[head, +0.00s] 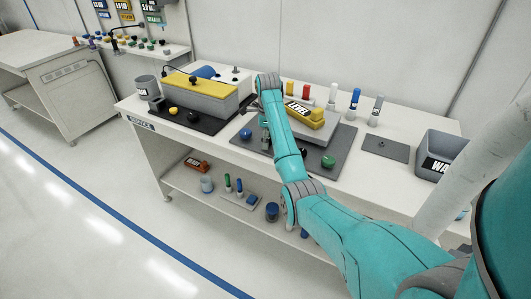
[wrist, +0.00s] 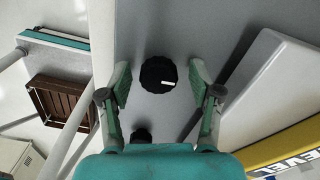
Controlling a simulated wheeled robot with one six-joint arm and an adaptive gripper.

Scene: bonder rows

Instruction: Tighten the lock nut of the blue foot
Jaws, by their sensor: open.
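My gripper (wrist: 160,76) is open, with one finger on each side of a round black knob (wrist: 155,72) that has a white mark. The fingers stand apart from the knob. I cannot tell whether this knob is the lock nut of the blue foot. In the head view a blue knob (head: 245,134), which may be the blue foot, sits at the left of a dark grey plate (head: 312,174). My arm hides most of my gripper there. A pale block carrying a yellow level (head: 305,113) stands on the plate; the level also shows in the wrist view (wrist: 285,148).
A green knob (head: 328,161) sits at the plate's front. A grey box with a yellow top (head: 200,86) stands left, a grey bin (head: 438,152) right. Several colour-topped bottles line the back. The lower shelf (head: 220,199) holds small items. The floor in front is clear.

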